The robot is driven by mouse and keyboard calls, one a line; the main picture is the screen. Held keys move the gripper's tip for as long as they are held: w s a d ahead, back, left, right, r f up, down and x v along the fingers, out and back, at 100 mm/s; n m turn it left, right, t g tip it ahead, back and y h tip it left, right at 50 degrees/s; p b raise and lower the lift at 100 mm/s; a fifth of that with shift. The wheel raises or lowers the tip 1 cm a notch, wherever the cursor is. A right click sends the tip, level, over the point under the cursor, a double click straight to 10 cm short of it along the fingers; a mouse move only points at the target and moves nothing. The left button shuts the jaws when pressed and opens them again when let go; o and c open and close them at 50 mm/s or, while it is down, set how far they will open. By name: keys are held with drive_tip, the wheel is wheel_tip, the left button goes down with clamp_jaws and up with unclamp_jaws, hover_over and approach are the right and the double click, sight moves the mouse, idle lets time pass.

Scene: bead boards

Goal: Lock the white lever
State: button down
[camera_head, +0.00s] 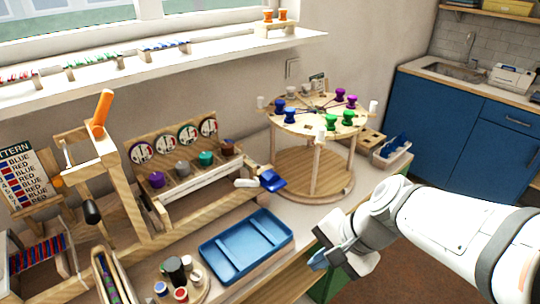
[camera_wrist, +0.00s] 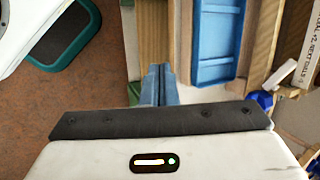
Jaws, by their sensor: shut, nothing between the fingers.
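Several small white parts could be the white lever, and I cannot tell which one it is. White upright pegs stand at the rim of a round two-tier wooden table, one at its right (camera_head: 374,106) and one at its left (camera_head: 261,102). A short white handle (camera_head: 246,183) lies beside a blue paddle (camera_head: 272,180) at the right end of the dial board. A thin white piece (camera_head: 67,154) shows on the wooden frame at left. My gripper (camera_head: 320,260) is at the right of the bench, apart from all these. Its blue fingers (camera_wrist: 158,84) are together and empty.
A blue tray (camera_head: 246,246) lies on the bench left of my gripper; it also shows in the wrist view (camera_wrist: 217,42). The wooden frame has an orange handle (camera_head: 101,112). The dial board (camera_head: 190,185) carries coloured knobs. Small jars (camera_head: 176,270) stand in front. Floor (camera_wrist: 90,85) lies left of my fingers.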

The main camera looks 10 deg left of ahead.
drive_tip(key=w+a+f+m+t+y+b, duration=0.1)
drive_tip(key=w+a+m+t+y, duration=0.1)
drive_tip(key=w+a+m, duration=0.2)
drive_tip(key=w+a+f+m+t+y+b, duration=0.1)
drive_tip(key=w+a+m+y+b, duration=0.1)
drive_tip(key=m, duration=0.8)
drive_tip(key=w+a+f+m+t+y+b, duration=0.2)
drive_tip(key=w+a+m+y, duration=0.1)
drive_tip(key=w+a+m, duration=0.2)
drive_tip(key=shift+w+a+m+t, duration=0.15)
drive_tip(key=shift+a+m, duration=0.25)
drive_tip(key=shift+m, duration=0.3)
drive_tip(key=shift+w+a+m+t, duration=0.15)
drive_tip(key=shift+a+m, duration=0.2)
drive_tip(key=shift+m, duration=0.35)
drive_tip(key=shift+w+d+f+m+t, duration=0.15)
drive_tip(key=shift+w+m+t, duration=0.35)
drive_tip(key=shift+m, duration=0.4)
